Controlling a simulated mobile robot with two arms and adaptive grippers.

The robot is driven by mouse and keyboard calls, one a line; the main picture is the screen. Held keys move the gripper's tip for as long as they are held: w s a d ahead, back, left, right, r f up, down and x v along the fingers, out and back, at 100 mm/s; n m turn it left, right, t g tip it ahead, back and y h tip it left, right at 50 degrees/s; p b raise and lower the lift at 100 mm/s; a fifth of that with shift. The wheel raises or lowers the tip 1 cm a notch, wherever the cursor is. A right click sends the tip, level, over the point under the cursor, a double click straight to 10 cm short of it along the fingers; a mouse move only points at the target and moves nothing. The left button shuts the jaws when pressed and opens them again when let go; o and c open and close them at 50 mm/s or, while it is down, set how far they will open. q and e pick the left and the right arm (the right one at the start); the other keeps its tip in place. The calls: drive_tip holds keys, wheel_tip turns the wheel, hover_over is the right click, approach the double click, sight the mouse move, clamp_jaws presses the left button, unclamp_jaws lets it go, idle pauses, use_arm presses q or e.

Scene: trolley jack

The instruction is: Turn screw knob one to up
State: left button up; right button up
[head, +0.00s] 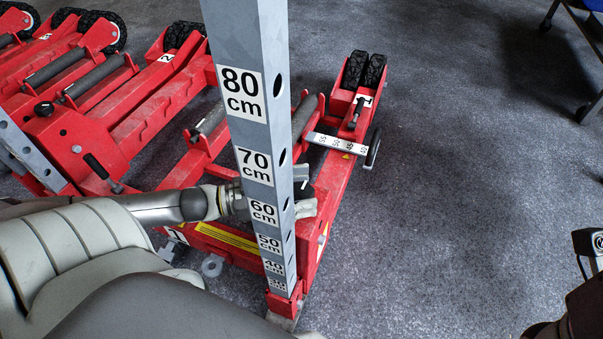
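The red trolley jack marked 1 (335,200) stands on the floor behind and right of a grey upright post (262,110) with centimetre labels. A black handle (357,112) sits by its far "1" label. I cannot make out for sure which part is screw knob one; it may be hidden behind the post or my gripper. My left gripper (303,197) reaches in from the left, behind the post, close to the jack's red frame. The post hides part of it; light and dark finger parts show at the post's right edge. Whether it holds anything is hidden.
Another red jack marked 2 (165,58) stands to the left, with more red frames beyond. The grey floor (470,170) at right is clear. A blue-topped wheeled stand (580,8) is top right.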

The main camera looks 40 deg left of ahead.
use_arm(q)
drive_tip(key=shift+s, duration=0.1)
idle(0.3)
drive_tip(key=shift+s+a+f, duration=0.1)
drive_tip(key=shift+s+a, duration=0.35)
drive_tip(key=v, duration=1)
drive_tip(key=shift+s+a, duration=0.2)
drive_tip(key=shift+a, duration=0.05)
